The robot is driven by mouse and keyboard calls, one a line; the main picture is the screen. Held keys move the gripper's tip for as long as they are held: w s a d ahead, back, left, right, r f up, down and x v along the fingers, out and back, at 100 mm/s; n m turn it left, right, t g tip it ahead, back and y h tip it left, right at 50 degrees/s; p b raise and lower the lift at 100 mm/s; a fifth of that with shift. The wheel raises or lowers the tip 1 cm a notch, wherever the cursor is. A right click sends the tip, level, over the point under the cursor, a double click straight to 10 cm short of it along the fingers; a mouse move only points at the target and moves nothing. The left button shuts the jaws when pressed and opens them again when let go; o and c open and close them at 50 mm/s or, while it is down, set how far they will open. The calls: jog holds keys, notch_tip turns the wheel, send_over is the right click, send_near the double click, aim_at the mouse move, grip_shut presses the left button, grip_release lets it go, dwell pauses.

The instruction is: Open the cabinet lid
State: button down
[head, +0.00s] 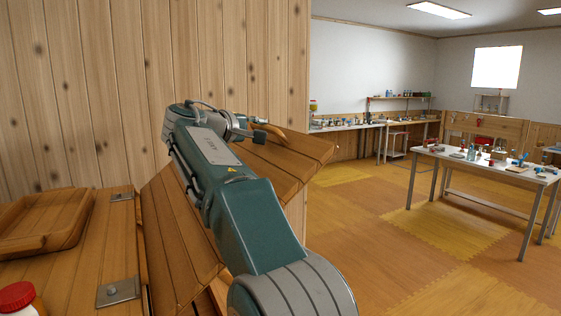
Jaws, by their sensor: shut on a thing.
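The cabinet lid (178,240) is made of brown wooden planks. It sits to the right of two metal hinge plates (118,292) and looks tilted, its right part raised; my arm crosses in front of it and hides much of its middle. My gripper (258,132) is at the lid's far upper part, shut on a wooden piece (288,140) that looks like the lid's handle. The fingertips are small and partly hidden, so the exact contact is not clear.
A wooden tray (40,222) and a red-capped jar (17,298) are on the cabinet top at left. A plank wall (90,90) rises behind. At right, a table (430,151) holds several small items; the mat floor (380,230) before it is clear.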

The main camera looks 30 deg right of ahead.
jog(key=a+r+n+t+h, duration=0.1)
jog(key=a+r+h, duration=0.1)
jog(key=a+r, duration=0.4)
jog(key=a, duration=0.3)
jog(key=shift+w+r+h, duration=0.15)
jog(key=shift+r+h, duration=0.05)
jog(key=shift+h, duration=0.1)
jog(key=c, duration=0.6)
grip_release()
jog(key=shift+a, duration=0.2)
jog(key=shift+r, duration=0.1)
jog(key=v, duration=1.2)
jog(key=shift+f, duration=0.2)
